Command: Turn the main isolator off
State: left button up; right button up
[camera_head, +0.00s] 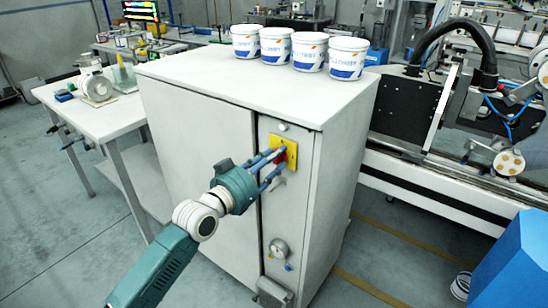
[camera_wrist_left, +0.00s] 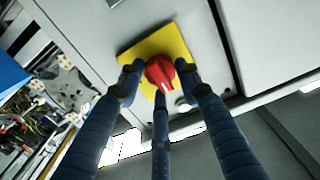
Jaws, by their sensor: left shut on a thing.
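The main isolator is a red rotary knob (camera_wrist_left: 160,72) on a yellow plate (camera_head: 291,149), on the narrow right-hand front panel of a light grey cabinet (camera_head: 200,135). In the left wrist view the yellow plate (camera_wrist_left: 178,45) appears tilted. My left gripper (camera_head: 275,161) is at the knob, its blue fingers shut around it; the fingers also show in the left wrist view (camera_wrist_left: 161,85). In the head view the fingers partly hide the knob (camera_head: 280,157). My right gripper is not in view.
Several white tubs (camera_head: 308,50) stand on the cabinet top. Below the isolator are a round gauge (camera_head: 279,248) and a grey fitting (camera_head: 272,292). A white table (camera_head: 105,118) stands left, a machine (camera_head: 430,110) right, and a blue object (camera_head: 515,262) lower right.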

pick_arm(q)
jog(key=shift+w+a+r, duration=0.15)
jog(key=shift+r, duration=0.4)
jog(key=o, duration=1.1)
jog(key=shift+f, duration=0.1)
jog(key=shift+f, duration=0.1)
jog(key=v, duration=1.2)
